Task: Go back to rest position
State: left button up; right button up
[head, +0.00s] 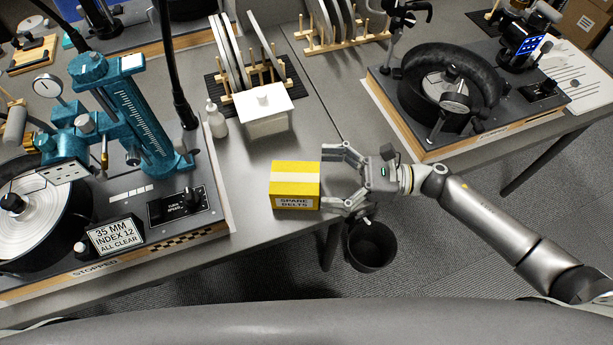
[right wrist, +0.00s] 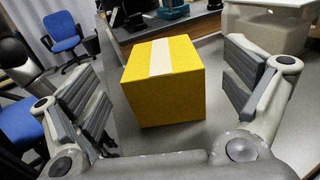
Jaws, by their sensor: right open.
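My right gripper (head: 342,178) is open beside a yellow box (head: 294,174) with a pale stripe and a label reading "SPARE BELTS". The box sits on the grey table near its front edge, to the left of the fingers. In the right wrist view the box (right wrist: 164,88) stands between the two spread fingers (right wrist: 170,110), with a visible gap on both sides. My right arm reaches in from the right of the head view. My left gripper does not show in either view.
A faceting machine (head: 110,110) fills the left. A white container (head: 265,110), a small bottle (head: 216,120) and a rack of discs (head: 285,85) stand behind the box. Another lap machine (head: 450,95) is at the right. A black bin (head: 371,246) stands below the table edge.

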jog(key=shift+s+d, duration=0.1)
jog(key=shift+d, duration=0.95)
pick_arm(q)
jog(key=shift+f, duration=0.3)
